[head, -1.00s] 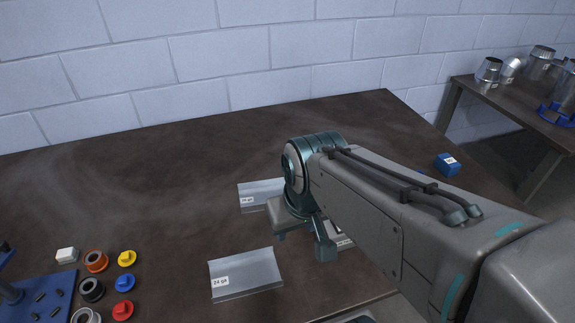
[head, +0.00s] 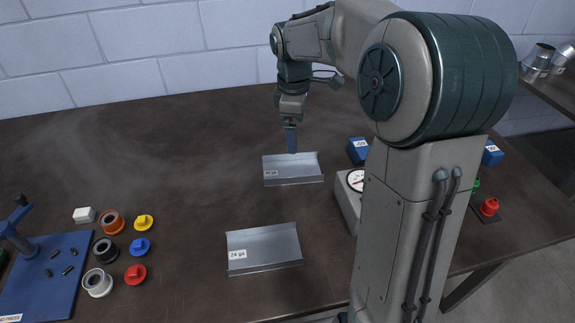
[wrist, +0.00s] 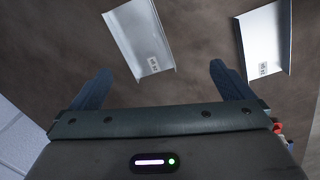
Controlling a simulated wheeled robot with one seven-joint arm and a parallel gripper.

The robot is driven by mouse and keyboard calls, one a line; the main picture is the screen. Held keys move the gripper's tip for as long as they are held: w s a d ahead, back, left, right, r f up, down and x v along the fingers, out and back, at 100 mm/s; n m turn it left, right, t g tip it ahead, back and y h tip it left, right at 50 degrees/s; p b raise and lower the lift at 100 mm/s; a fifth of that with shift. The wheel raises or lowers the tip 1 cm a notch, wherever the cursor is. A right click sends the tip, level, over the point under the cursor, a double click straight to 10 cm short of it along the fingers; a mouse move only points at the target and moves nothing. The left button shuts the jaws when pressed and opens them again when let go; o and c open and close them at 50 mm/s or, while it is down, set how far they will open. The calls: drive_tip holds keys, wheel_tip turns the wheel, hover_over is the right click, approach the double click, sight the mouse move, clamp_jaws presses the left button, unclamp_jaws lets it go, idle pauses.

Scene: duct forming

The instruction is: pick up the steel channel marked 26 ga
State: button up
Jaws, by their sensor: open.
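Two steel channels lie apart on the dark table. The farther channel (head: 300,165) has a white label too small to read surely; the nearer channel (head: 270,240) has a label that reads 24 ga. My gripper (head: 291,150) points down above the farther channel, its tip overlapping that channel's back edge in the head view. In the wrist view my gripper (wrist: 160,78) is open and empty, with the farther channel (wrist: 135,32) beyond the fingertips and the nearer channel (wrist: 262,38) to the right.
A scale with a dial (head: 346,202) stands right of the channels, partly behind my arm. Blue blocks (head: 357,152) sit behind it. Several coloured round parts (head: 141,247) and a blue board (head: 40,285) are at left. The table's back left is clear.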

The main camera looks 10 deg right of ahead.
drive_tip(key=w+f+n+b, duration=0.1)
drive_tip(key=w+f+n, duration=0.2)
drive_tip(key=w, duration=0.2)
approach(292, 171)
drive_tip(key=shift+y, duration=0.3)
drive_tip(key=f, duration=0.6)
drive_tip(key=shift+w+d+f, duration=0.1)
drive_tip(key=shift+d+f, duration=0.15)
drive_tip(key=c, duration=0.8)
